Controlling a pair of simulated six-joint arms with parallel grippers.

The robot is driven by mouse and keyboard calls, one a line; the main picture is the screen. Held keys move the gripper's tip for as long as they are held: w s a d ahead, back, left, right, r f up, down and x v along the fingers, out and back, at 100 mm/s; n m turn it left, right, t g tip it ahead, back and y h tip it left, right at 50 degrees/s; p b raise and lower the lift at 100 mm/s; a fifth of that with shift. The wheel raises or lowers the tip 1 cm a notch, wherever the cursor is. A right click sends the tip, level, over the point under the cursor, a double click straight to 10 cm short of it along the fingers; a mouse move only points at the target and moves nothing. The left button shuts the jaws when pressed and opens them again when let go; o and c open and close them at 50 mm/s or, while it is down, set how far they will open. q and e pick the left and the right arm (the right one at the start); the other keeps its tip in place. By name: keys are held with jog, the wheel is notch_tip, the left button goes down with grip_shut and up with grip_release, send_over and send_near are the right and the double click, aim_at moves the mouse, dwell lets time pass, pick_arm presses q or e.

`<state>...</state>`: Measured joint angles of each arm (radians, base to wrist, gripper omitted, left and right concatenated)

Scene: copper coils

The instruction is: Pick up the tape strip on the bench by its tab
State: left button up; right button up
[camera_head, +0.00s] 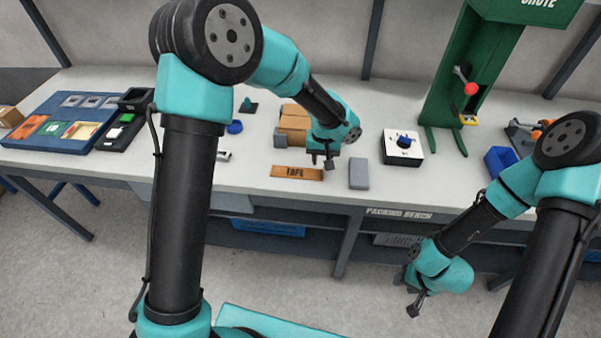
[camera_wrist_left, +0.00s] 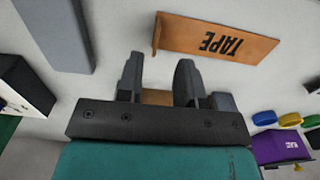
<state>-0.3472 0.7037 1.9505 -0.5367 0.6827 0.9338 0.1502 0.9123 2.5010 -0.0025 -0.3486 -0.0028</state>
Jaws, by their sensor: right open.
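An orange-brown piece marked TAPE (camera_head: 284,172) lies near the bench's front edge. In the left wrist view the TAPE piece (camera_wrist_left: 215,38) is beyond my fingertips, with a narrow raised edge at its left end. My left gripper (camera_head: 325,163) is just above and behind the piece's right end. Its fingers are apart in the left wrist view (camera_wrist_left: 158,70), with nothing held between them. My right gripper (camera_head: 416,304) is open and empty, low in front of the bench.
A grey block (camera_head: 359,173) lies right of the TAPE piece. Cardboard boxes (camera_head: 294,122) stand behind my left gripper. A white box with a blue knob (camera_head: 401,147) and a green press-like stand (camera_head: 445,100) are further right. A blue tray board (camera_head: 55,125) lies left.

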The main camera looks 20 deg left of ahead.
pick_arm(q)
jog(key=f, duration=0.4)
jog(key=shift+d+f, duration=0.25)
jog(key=shift+f, duration=0.15)
jog(key=shift+c, duration=0.3)
grip_shut()
